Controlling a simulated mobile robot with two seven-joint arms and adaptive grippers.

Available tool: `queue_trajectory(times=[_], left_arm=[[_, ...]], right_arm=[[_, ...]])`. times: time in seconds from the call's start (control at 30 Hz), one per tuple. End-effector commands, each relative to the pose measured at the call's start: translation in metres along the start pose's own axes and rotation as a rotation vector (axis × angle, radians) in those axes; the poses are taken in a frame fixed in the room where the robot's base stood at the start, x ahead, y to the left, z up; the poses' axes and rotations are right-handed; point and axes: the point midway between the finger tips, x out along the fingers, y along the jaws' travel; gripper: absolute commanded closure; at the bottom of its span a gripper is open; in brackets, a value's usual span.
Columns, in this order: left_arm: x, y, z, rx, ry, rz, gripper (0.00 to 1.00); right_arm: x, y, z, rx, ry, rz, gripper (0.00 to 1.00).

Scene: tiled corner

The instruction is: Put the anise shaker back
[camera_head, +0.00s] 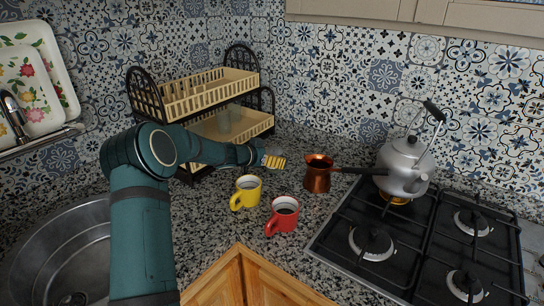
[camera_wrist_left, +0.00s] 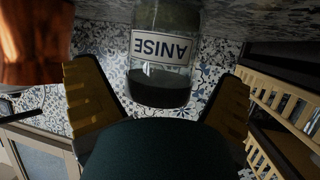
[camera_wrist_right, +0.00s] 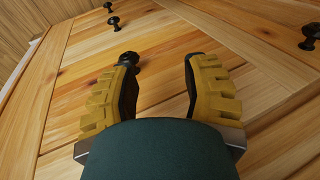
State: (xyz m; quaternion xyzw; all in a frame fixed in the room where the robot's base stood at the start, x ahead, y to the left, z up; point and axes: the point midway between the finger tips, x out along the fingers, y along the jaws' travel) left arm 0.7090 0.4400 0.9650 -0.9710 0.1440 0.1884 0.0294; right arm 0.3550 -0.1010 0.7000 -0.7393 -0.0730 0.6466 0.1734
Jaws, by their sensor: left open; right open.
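The anise shaker (camera_wrist_left: 160,85) is a clear glass jar with dark contents and a white ANISE label. It shows inverted in the left wrist view, as does the whole scene there, so it stands upright on the counter. My left gripper (camera_wrist_left: 160,72) is open, with one finger on each side of the jar and gaps visible. In the head view my left gripper (camera_head: 272,158) is low over the counter in front of the rack, and I cannot make out the shaker there. My right gripper (camera_wrist_right: 163,62) is open and empty, facing wooden cabinet doors.
A two-tier rack (camera_head: 212,88) stands behind my left arm, with a glass item on its lower tier. A copper pot (camera_head: 317,174), yellow mug (camera_head: 247,190) and red mug (camera_head: 284,213) stand close by. A kettle (camera_head: 405,165) sits on the stove (camera_head: 405,240). A sink (camera_head: 60,250) is left.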

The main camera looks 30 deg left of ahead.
Motion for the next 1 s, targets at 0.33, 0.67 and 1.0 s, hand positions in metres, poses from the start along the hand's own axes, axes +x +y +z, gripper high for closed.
queue_trajectory(times=[0.33,0.67,1.0], left_arm=[[-0.059,-0.001,-0.002,0.001,0.000,-0.003,0.06],[-0.112,0.000,-0.002,0.001,0.001,-0.001,0.06],[-0.121,0.000,-0.001,0.000,0.001,0.001,0.06]], right_arm=[[0.004,0.002,0.000,0.000,0.001,0.000,0.53],[0.005,0.002,0.000,0.000,0.002,0.000,0.53],[0.005,0.002,0.000,0.000,0.002,0.000,0.53]])
